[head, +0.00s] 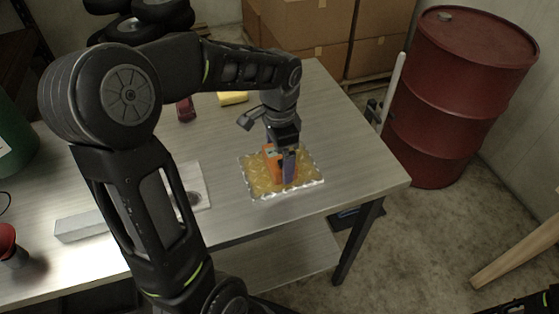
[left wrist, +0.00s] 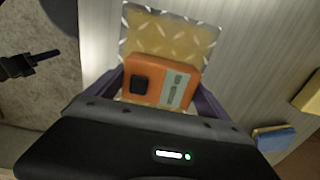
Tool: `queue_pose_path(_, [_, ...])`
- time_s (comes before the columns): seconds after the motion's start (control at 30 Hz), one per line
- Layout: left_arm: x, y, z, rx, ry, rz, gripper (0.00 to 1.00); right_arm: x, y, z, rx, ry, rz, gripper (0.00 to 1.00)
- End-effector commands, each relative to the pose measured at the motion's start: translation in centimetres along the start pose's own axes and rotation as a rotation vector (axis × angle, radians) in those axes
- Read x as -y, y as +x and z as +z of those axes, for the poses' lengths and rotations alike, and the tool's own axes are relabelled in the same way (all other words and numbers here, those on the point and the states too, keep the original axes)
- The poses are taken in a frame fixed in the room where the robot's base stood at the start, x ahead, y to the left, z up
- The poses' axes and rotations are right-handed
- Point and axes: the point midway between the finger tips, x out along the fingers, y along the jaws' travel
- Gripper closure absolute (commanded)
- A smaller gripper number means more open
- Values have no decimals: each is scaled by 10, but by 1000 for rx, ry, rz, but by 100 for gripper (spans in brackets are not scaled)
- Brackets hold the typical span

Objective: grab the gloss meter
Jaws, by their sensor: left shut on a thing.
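The gloss meter appears to be the orange box-shaped device (left wrist: 158,82) with a black square button and a pale display panel. In the head view the orange device (head: 270,157) stands over a yellow tread-patterned plate (head: 253,186), partly hidden by my gripper. My left gripper (head: 283,165) points down and is shut on the device, with one finger on each side of it in the left wrist view (left wrist: 160,90). I cannot tell whether the device touches the plate. My right gripper does not show; only a dark part is at the lower right corner.
The plate lies near the front right corner of the grey table (head: 350,165). A yellow block (head: 233,98) and a dark red object (head: 186,109) lie farther back. A grey bar (head: 82,226) and a red-topped item (head: 8,240) are at left. A red drum (head: 455,100) stands right.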

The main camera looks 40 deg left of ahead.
Motion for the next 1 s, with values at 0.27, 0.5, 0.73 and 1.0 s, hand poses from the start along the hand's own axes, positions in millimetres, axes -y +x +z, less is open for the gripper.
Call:
queue_pose_path(0.27, [0,-6,0,-1,0,-2,61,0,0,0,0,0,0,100])
queue_pose_path(0.5, [1,-42,-1,-4,1,-4,61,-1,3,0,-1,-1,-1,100])
queue_pose_path(0.73, [1,-85,-1,-4,0,-3,61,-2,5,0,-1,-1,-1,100])
queue_pose_path(1.0, [0,-101,0,-1,0,0,61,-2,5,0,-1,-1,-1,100])
